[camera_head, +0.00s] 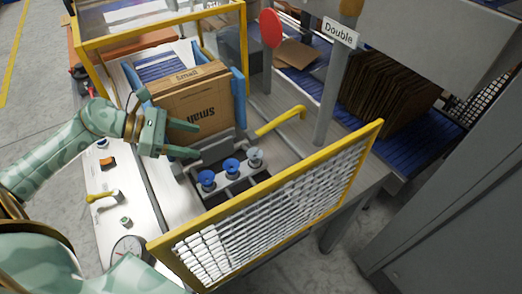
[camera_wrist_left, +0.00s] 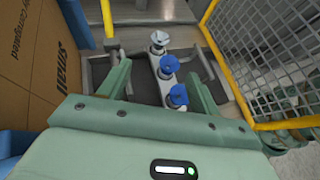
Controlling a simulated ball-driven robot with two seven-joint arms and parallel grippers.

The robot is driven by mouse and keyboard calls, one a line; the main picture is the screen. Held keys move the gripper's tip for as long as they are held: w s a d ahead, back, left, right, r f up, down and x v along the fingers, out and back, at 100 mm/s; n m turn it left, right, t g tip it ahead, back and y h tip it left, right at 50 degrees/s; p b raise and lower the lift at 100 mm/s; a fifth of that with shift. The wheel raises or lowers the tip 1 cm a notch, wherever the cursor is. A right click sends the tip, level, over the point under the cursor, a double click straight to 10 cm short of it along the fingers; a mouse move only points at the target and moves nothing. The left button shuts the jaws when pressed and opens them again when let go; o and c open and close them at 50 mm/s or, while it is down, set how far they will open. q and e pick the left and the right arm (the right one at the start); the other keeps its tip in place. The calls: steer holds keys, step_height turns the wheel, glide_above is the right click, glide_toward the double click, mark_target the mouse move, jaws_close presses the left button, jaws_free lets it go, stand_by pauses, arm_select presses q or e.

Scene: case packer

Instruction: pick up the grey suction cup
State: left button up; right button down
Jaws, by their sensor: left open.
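The grey suction cup (camera_head: 255,155) is the far right one in a row of three on a light grey bar. It also shows in the left wrist view (camera_wrist_left: 159,38), farthest from me. The two blue suction cups (camera_head: 231,166) (camera_head: 206,179) stand beside it on the same bar. My left gripper (camera_head: 194,140) is open, to the left of the cups and in front of the box. In the left wrist view its fingers (camera_wrist_left: 158,80) are apart with nothing held between them, and the row of cups lies beyond. My right gripper is not in view.
A cardboard box (camera_head: 190,105) stands between blue side plates behind my gripper. A yellow-framed mesh guard (camera_head: 285,210) rises close in front of the cups. A yellow bent handle (camera_head: 280,120) is behind them.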

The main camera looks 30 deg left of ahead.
arm_select(q)
steer(key=b, duration=0.3)
glide_toward(253, 154)
steer(key=x, duration=0.3)
steer(key=b+x, duration=0.1)
steer(key=x, duration=0.4)
steer(key=shift+w+a, duration=0.1)
steer(key=shift+w+f, duration=0.1)
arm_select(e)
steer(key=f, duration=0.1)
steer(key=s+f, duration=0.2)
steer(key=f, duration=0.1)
arm_select(q)
steer(key=c, duration=1.1)
